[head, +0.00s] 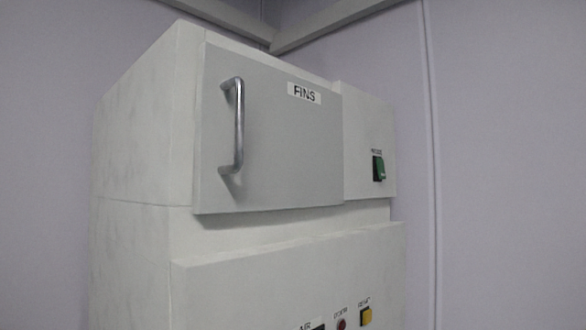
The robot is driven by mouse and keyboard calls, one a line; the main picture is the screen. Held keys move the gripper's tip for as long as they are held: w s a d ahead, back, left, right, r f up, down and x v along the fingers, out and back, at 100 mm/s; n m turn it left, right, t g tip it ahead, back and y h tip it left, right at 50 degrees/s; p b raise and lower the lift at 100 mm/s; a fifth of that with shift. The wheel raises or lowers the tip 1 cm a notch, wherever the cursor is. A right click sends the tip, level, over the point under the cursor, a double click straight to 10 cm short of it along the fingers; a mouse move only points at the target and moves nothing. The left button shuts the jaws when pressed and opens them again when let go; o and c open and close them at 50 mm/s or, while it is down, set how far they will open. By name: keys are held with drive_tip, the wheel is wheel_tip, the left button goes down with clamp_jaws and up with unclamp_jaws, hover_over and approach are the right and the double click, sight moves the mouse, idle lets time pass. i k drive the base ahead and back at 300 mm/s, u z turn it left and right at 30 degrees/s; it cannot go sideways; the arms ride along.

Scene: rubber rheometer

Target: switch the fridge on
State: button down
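A tall off-white cabinet (145,140) stands in the middle of the head view; it is the only appliance in sight. Its upper part has a grey door (290,150) with a vertical metal handle (238,125) on the left and a white label reading "FINS" (304,94). The door looks shut. Right of the door is a green rocker switch (378,168) with a small label above it that is too blurred to read. I cannot tell the switch's position for sure. My gripper is not in view.
The cabinet's lower panel (280,275) juts forward below the door. At its bottom edge are a red button (341,324), a yellow button (366,317) and a dark control (318,326), partly cut off. Pale walls (510,170) stand behind. No obstacle shows before the switch.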

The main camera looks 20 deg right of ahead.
sight(380, 167)
drive_tip(key=z, duration=0.75)
drive_tip(key=k, duration=0.85)
drive_tip(key=z, duration=0.25)
drive_tip(key=i, duration=1)
drive_tip(key=u, duration=0.05)
